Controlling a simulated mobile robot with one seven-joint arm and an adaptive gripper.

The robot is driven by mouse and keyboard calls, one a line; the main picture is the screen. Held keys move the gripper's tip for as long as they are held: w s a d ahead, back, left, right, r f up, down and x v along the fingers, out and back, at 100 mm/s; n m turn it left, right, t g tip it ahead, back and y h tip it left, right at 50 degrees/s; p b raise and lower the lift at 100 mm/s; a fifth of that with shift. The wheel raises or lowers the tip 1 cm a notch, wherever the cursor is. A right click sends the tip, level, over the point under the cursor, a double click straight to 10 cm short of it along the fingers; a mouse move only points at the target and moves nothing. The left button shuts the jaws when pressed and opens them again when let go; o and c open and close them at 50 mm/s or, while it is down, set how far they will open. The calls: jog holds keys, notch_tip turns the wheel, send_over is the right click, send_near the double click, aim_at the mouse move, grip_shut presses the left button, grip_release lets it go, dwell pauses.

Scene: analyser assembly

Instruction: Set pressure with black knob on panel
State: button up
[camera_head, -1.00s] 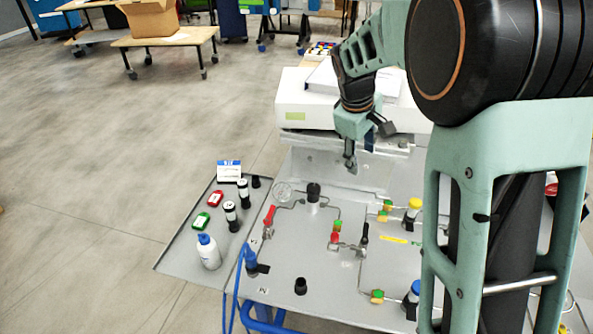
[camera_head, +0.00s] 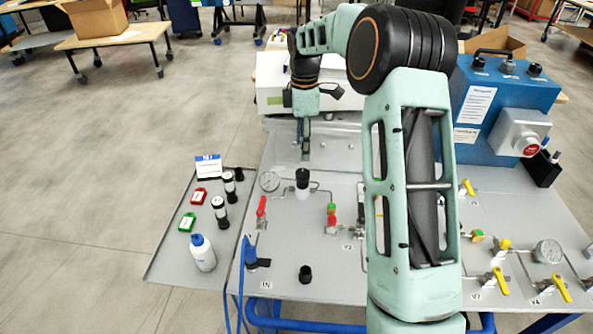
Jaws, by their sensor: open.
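The black knob (camera_head: 303,178) stands upright on a light-coloured body on the grey panel (camera_head: 300,240), towards its back left. A round pressure gauge (camera_head: 269,181) sits just left of it. Another black knob-like part (camera_head: 305,273) stands near the panel's front edge. My gripper (camera_head: 306,150) points down above the back of the panel, behind the black knob and apart from it. It holds nothing that I can see. Its fingertips are small, and their gap is hard to make out in this view.
Red-handled (camera_head: 261,207) and yellow-handled valves (camera_head: 500,281) and thin tubes rise from the panel. A side tray (camera_head: 170,262) holds a white bottle (camera_head: 202,253) and small containers. A blue box (camera_head: 505,100) stands at the back right. My arm hides the panel's middle.

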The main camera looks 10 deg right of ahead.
aim_at(303, 172)
notch_tip(303, 172, down, 10)
jog(key=shift+r, duration=0.2)
jog(key=c, duration=1.2)
jog(key=shift+o, duration=0.2)
